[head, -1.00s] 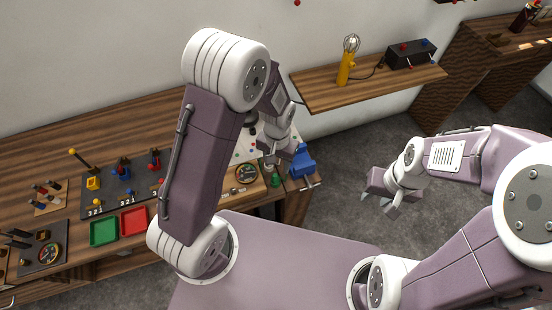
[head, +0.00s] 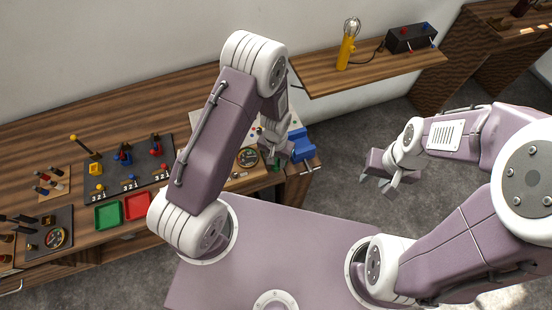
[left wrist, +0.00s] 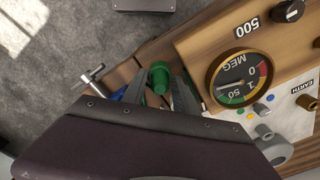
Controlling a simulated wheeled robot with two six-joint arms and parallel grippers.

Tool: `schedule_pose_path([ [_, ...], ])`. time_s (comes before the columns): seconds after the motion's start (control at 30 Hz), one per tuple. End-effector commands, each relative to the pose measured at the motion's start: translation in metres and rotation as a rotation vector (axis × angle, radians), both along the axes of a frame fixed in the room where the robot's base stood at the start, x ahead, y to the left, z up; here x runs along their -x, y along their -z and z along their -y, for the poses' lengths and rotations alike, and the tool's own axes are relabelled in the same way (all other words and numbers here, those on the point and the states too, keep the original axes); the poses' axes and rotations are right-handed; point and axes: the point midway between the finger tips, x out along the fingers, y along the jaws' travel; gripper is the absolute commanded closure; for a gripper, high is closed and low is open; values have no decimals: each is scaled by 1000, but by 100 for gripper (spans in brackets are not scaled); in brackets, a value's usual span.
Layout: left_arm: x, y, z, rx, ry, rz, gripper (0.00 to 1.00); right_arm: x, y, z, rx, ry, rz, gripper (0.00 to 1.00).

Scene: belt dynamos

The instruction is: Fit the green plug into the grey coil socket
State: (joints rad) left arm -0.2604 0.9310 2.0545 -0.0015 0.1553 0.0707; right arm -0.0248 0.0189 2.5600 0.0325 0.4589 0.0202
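The green plug (left wrist: 160,76) stands near the front of the bench in the left wrist view, between the two fingers of my left gripper (left wrist: 162,72). The fingers are apart, with gaps beside the plug; whether they are level with it I cannot tell. In the head view my left gripper (head: 278,150) is over the bench's right end, beside a blue vise. Grey round fittings, one large (left wrist: 277,150), sit on a white panel at right in the wrist view; which is the coil socket I cannot tell. My right gripper (head: 384,182) hangs empty over the floor.
The blue vise (head: 301,147) is at the bench's right end; its metal handle (left wrist: 92,75) shows in the wrist view. A meter (left wrist: 239,78) is on a wooden panel. Green (head: 108,215) and red (head: 137,206) trays lie further left. A shelf (head: 375,72) holds a yellow lamp.

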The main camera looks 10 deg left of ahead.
Motion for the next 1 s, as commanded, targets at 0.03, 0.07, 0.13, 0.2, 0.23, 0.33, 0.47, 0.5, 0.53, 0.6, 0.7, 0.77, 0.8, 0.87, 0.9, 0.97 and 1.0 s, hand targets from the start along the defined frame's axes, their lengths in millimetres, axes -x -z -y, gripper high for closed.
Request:
schedule_pose_path([
  [0.03,0,0,0,0,0,0,82,0,0,0,0,0,0,64],
  [0.07,0,0,0,0,0,0,91,0,0,0,0,0,0,64],
  [0.13,0,0,0,0,0,0,100,0,0,0,0,0,0,64],
  [0.2,0,0,0,0,0,-1,69,0,0,0,0,0,0,64],
  [0.23,0,0,0,0,0,-1,67,0,0,0,0,0,0,64],
  [0.33,0,0,0,0,0,-1,67,0,0,0,0,0,0,64],
  [0.47,0,0,0,0,0,-1,67,0,0,0,0,0,0,64],
  [0.5,0,0,0,0,0,-1,67,0,0,0,0,0,0,64],
  [0.53,0,-1,0,0,0,-1,67,0,-1,0,0,0,0,64],
  [0.6,0,-3,0,0,0,-1,67,0,-2,0,0,0,0,64],
  [0.7,0,-2,0,0,0,-1,67,0,-2,0,0,0,0,64],
  [0.77,0,-2,0,0,0,-1,67,0,-2,0,0,0,0,64],
  [0.8,0,-2,0,0,0,-1,72,0,-2,0,0,0,0,64],
  [0.87,0,-2,0,0,0,-1,89,0,-2,0,0,0,0,64],
  [0.9,0,-2,0,0,0,-1,100,0,-2,0,0,0,0,64],
  [0.97,0,-2,0,0,0,-1,100,0,-2,0,0,0,0,64],
  [1.0,0,-2,0,0,0,-1,100,0,-2,0,0,0,0,64],
])
